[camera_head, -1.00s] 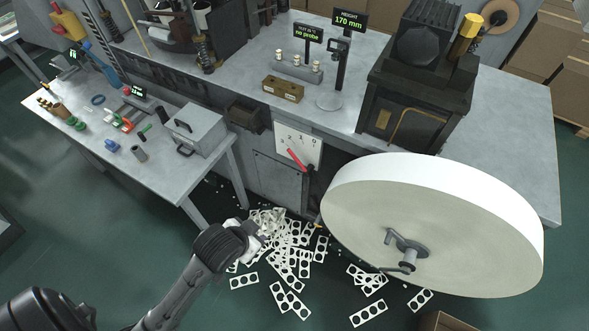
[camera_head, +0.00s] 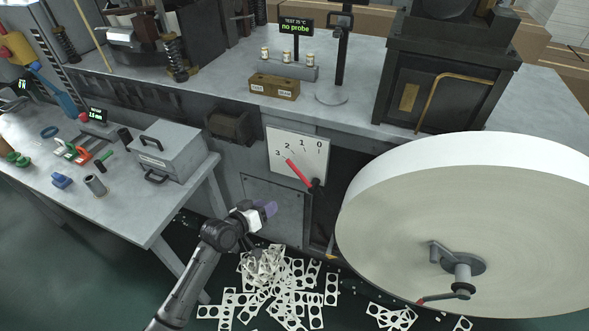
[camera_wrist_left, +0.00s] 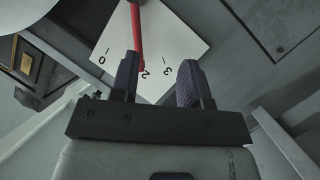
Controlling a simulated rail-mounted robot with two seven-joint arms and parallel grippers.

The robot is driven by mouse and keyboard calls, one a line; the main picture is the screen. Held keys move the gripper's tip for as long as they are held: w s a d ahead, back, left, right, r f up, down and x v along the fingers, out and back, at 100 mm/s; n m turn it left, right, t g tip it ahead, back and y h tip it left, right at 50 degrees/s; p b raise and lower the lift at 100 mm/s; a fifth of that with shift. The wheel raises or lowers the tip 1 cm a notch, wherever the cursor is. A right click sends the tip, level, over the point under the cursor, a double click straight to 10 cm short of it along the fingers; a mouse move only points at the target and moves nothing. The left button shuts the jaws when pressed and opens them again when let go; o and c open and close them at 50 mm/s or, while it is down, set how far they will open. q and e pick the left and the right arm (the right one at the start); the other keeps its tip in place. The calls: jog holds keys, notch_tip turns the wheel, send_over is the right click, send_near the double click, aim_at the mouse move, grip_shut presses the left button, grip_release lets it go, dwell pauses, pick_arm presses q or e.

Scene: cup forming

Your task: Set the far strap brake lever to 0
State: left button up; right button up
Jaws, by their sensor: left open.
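A red brake lever (camera_head: 301,175) lies across a white dial plate (camera_head: 297,140) marked 3, 2, 1, 0 on the front of the machine bench. It slants up and left from its dark pivot, its tip near the 2 and 3 marks. My left gripper (camera_head: 268,208) is below and left of the dial, open and empty. In the left wrist view the lever (camera_wrist_left: 137,35) shows ahead of the open fingers (camera_wrist_left: 157,82), its tip by the 2 and nearly in line with the picture's left finger. Contact cannot be told. My right gripper is not in view.
A large white strip reel (camera_head: 470,220) with a crank at its hub stands right of the dial. Punched strip scrap (camera_head: 275,285) lies on the floor below my left gripper. A side table (camera_head: 120,205) with a grey box (camera_head: 175,148) is at left.

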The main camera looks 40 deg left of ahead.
aim_at(295, 171)
pick_arm(q)
jog(key=shift+w+a+r+n+t+y+b, duration=0.2)
jog(key=shift+w+r+n+t+b, duration=0.5)
jog(key=shift+w, duration=1.8)
jog(key=shift+w+r+n+t+y+b, duration=0.25)
jog(key=shift+w+r+t+b, duration=0.5)
jog(key=shift+w, duration=1.75)
jog(key=shift+w+a+r+n+t+y+b, duration=0.1)
jog(key=shift+w+r+n+t+y+b, duration=0.3)
jog(key=shift+w+b, duration=1.4)
jog(key=shift+w+r+p, duration=0.15)
jog(key=shift+w+p, duration=0.55)
jog(key=shift+p, duration=0.05)
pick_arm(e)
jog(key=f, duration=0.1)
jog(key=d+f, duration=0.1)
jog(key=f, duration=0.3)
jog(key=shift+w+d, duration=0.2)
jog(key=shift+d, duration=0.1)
pick_arm(q)
grip_shut()
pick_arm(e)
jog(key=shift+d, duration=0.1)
